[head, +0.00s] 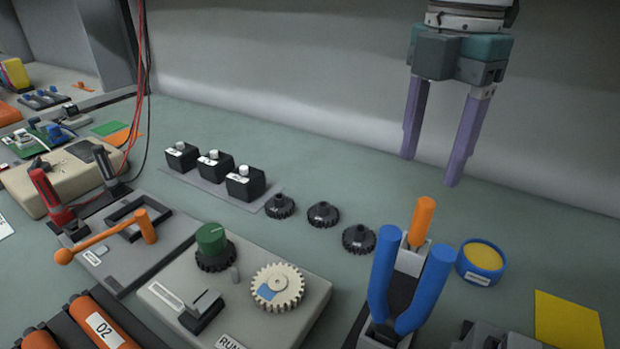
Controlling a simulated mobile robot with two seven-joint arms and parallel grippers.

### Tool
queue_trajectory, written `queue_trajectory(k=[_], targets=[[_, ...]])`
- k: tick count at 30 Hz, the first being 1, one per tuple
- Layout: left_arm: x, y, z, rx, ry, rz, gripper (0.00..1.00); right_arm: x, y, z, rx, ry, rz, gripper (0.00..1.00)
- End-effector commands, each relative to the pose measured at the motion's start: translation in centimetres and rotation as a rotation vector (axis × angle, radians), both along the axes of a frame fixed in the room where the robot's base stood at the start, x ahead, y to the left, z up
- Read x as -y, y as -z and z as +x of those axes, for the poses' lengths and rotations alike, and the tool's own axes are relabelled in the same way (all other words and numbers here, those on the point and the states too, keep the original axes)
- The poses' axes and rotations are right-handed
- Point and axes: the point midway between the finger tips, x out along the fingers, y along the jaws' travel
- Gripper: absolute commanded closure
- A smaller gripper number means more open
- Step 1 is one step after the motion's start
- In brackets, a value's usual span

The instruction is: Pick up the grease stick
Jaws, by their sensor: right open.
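An orange stick (421,222), which looks like the grease stick, stands upright in a pale holder (411,258) at the lower right. Its lower part is hidden in the holder. Two thick blue handles (424,287) rise in front of it, one on each side. My right gripper (431,169) is open and empty, with its two purple fingers pointing down. In the picture its fingertips are above the orange stick, apart from it. My left gripper is not in view.
A round blue tin with a yellow top (482,261) stands right of the stick. Several black knobs (323,214) and black boxes (245,183) lie to the left. A grey panel with a cream gear (277,287) is at front. A wall (330,85) closes the back.

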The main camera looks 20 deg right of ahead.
Motion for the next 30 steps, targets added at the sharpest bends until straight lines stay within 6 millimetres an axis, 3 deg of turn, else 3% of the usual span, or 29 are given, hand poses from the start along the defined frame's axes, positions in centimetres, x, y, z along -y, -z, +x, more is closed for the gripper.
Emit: queue_trajectory(k=[14,21,30], targets=[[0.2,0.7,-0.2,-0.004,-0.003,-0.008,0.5,0.4,5.5,-0.1,-0.004,-0.002,-0.001,0.37],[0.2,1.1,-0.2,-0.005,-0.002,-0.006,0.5,0.8,9.1,-0.3,-0.001,-0.002,0.0,0.37],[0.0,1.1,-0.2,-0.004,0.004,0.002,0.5,0.8,9.8,-0.2,0.001,-0.003,-0.002,0.37]])
